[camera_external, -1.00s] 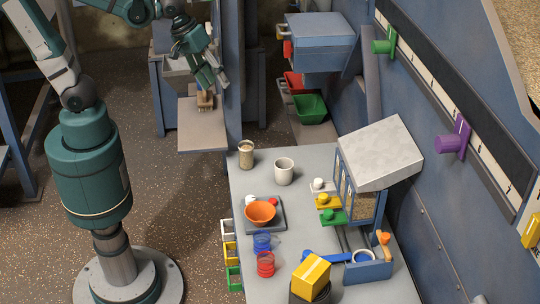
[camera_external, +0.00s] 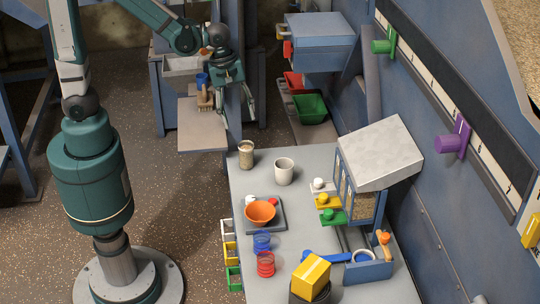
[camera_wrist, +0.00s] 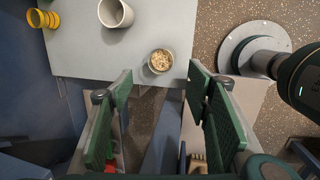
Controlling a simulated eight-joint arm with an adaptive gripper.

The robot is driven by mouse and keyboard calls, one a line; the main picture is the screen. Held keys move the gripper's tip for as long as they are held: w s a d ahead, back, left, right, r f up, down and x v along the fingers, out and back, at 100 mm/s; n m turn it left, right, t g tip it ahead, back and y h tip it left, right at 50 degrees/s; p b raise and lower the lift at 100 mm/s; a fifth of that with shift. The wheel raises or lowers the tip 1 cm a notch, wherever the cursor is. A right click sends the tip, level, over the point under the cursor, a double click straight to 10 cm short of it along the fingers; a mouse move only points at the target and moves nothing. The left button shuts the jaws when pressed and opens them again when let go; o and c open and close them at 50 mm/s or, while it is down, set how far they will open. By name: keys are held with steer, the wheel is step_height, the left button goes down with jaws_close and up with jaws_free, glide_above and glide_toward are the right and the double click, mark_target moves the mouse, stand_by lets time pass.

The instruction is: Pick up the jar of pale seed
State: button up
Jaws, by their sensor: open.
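The jar of pale seed (camera_external: 246,155) stands upright near the far left corner of the grey table (camera_external: 310,160). In the wrist view the jar (camera_wrist: 160,61) is seen from above, with pale seed in its round mouth, near the table edge. My gripper (camera_external: 248,112) is above and beyond that edge, fingers pointing down. In the wrist view my gripper (camera_wrist: 160,85) has its two green pads wide apart with nothing between them. The jar lies just ahead of the gap between the pads, apart from both.
A white cup (camera_external: 284,171) stands right of the jar. An orange bowl (camera_external: 260,212) sits on a grey tray nearer the front. A grey hopper box (camera_external: 380,152) rises at the right. A blue post (camera_external: 233,75) stands close to my gripper.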

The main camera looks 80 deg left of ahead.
mark_target(247, 159)
step_height(247, 159, down, 8)
steer(key=w+d+n+g+b, duration=0.1)
steer(key=w+n, duration=0.1)
steer(key=n, duration=0.2)
steer(key=shift+w+d+f+n, duration=0.2)
steer(key=shift+n, duration=0.2)
steer(key=shift+f+b, duration=0.8)
steer(key=shift+f, duration=1.5)
steer(key=shift+f+b, duration=0.3)
steer(key=shift+f, duration=1)
steer(key=shift+w+d+f+b, duration=0.1)
steer(key=shift+f+b, duration=0.05)
steer(key=shift+f, duration=0.55)
steer(key=shift+d+f+b, duration=0.1)
steer(key=shift+f+b, duration=0.05)
steer(key=shift+f, duration=0.55)
steer(key=shift+c, duration=0.3)
steer(key=c, duration=1)
